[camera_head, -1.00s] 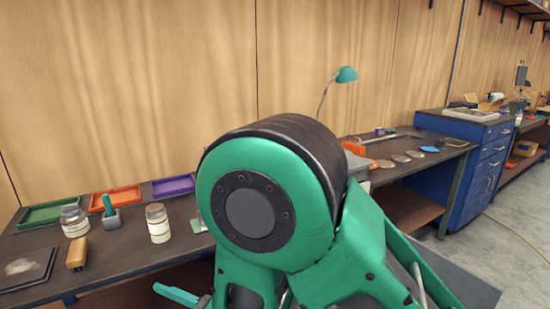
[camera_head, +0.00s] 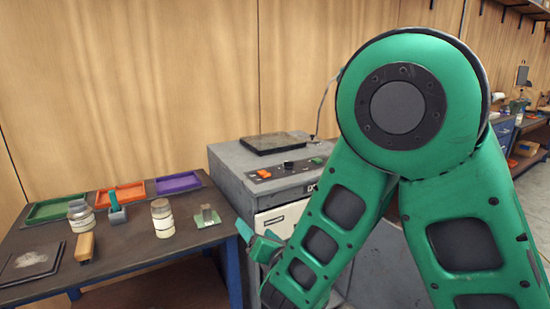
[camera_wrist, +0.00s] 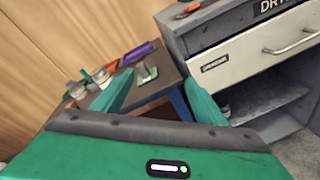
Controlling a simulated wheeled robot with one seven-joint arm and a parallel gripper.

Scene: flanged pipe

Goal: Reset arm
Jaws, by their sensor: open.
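My green arm fills the right half of the head view, its big round joint raised and bent. My gripper (camera_head: 259,246) is low at the centre, in front of the grey machine's left side and beside the table's right end. In the wrist view both green fingers of my gripper (camera_wrist: 159,78) stand wide apart with nothing between them. A small grey metal piece (camera_head: 207,213) stands on a green square pad (camera_head: 208,223) near the table's right end, apart from my gripper.
A dark table (camera_head: 130,248) holds green, orange and purple trays (camera_head: 180,182), two jars (camera_head: 162,218), a wooden block and a black plate. The grey machine (camera_head: 235,165) with a white drawer (camera_wrist: 258,60) stands right of it. A wooden wall is behind.

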